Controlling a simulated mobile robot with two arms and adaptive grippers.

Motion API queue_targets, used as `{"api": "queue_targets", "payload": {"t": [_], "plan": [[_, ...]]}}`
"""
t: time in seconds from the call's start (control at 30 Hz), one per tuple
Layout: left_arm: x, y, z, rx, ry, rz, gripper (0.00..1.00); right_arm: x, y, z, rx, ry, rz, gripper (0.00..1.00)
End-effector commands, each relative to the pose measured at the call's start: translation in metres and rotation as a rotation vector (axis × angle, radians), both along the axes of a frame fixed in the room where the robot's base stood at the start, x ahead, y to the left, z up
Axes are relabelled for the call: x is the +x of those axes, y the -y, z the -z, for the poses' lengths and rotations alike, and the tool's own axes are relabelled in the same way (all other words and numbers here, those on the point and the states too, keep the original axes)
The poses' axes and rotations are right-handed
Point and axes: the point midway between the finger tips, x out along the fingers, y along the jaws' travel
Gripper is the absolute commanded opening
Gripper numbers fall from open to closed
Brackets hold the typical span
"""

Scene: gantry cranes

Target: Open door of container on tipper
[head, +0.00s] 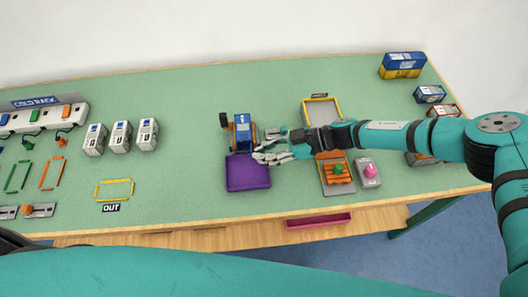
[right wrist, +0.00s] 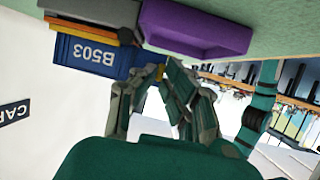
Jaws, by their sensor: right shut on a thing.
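The tipper (head: 224,121) stands near the middle of the table with a blue container (head: 242,131) on it. In the right wrist view the blue container (right wrist: 93,58) appears upside down, marked B503. My right gripper (head: 266,157) reaches in from the right to the container's near end. In the right wrist view its fingers (right wrist: 157,88) are shut at that end, at the container door; the gripped part is mostly hidden by the fingers. A small yellow piece shows between them. How far the door stands open cannot be told. My left gripper is not in view.
A purple tray (head: 248,176) lies directly in front of the tipper, close under my right gripper. An orange block with a green knob (head: 338,169) and a pink button box (head: 370,171) stand to the right. White boxes (head: 121,136) stand to the left.

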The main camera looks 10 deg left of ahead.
Motion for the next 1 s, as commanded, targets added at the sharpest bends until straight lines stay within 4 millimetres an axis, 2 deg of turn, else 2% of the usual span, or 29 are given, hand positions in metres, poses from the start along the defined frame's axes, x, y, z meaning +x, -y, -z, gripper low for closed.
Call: {"api": "queue_targets", "payload": {"t": [0.1,0.13,0.3,0.57,0.67,0.77,1.0], "plan": [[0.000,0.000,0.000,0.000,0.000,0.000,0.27,0.001,-0.001,-0.001,0.002,0.001,0.001,0.00],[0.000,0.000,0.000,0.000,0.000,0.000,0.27,0.001,-0.001,-0.002,0.002,0.002,0.002,0.09],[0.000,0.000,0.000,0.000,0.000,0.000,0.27,0.001,-0.001,-0.001,0.002,0.001,0.001,0.31],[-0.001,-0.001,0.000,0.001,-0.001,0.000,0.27,0.001,0.000,-0.001,0.001,0.001,0.002,0.31],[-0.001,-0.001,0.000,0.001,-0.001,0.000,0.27,0.002,0.006,-0.003,0.001,0.001,0.003,0.31],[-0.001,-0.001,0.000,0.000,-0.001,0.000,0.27,0.005,0.020,-0.009,0.000,0.002,0.005,0.31],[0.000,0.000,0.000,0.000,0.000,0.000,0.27,0.015,0.067,-0.029,0.001,0.003,0.006,0.31]]}}
